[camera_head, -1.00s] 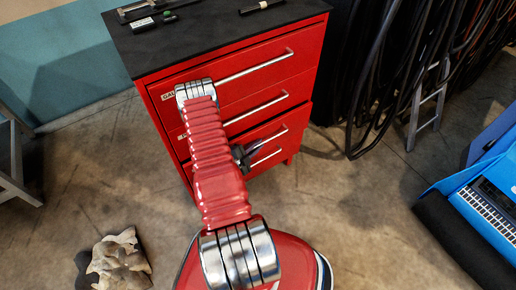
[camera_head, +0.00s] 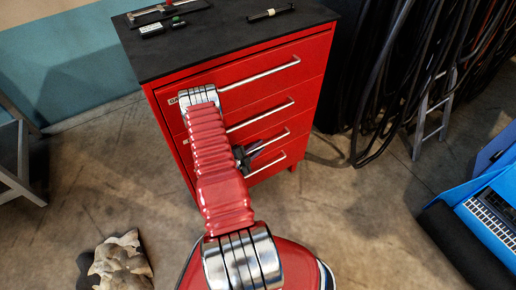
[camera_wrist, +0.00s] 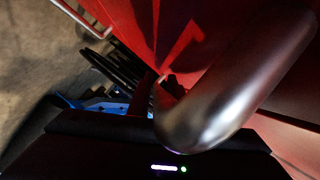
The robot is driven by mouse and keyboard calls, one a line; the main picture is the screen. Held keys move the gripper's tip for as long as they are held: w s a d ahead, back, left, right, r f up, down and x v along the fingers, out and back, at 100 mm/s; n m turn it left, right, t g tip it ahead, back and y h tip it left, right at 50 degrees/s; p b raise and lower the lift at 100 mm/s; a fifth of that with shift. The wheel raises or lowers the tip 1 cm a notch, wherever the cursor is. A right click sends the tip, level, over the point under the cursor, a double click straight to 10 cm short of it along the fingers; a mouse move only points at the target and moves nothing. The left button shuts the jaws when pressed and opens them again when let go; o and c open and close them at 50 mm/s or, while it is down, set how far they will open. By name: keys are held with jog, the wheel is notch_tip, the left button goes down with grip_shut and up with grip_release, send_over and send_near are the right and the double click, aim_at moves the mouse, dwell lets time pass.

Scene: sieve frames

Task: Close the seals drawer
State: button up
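The red cabinet (camera_head: 300,70) has several stacked drawers with silver bar handles. The third drawer from the top (camera_head: 299,122) looks about flush with the drawers around it. Its label is hidden behind my arm, so I cannot read whether it says seals. My dark gripper (camera_head: 243,158) is at the left part of this drawer's handle (camera_head: 280,136), partly hidden by my red arm. In the wrist view a large silver handle (camera_wrist: 235,85) crosses close in front of the red drawer face. The fingers are not clear enough to tell open from shut.
Small tools (camera_head: 165,20) lie on the cabinet's black top (camera_head: 225,38). Black hoses (camera_head: 385,80) and a small ladder (camera_head: 432,120) stand to the right. Concrete floor between is clear.

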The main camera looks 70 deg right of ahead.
jog(key=v, duration=1.3)
jog(key=shift+w+a, duration=0.2)
jog(key=shift+a, duration=0.1)
jog(key=shift+s, duration=0.15)
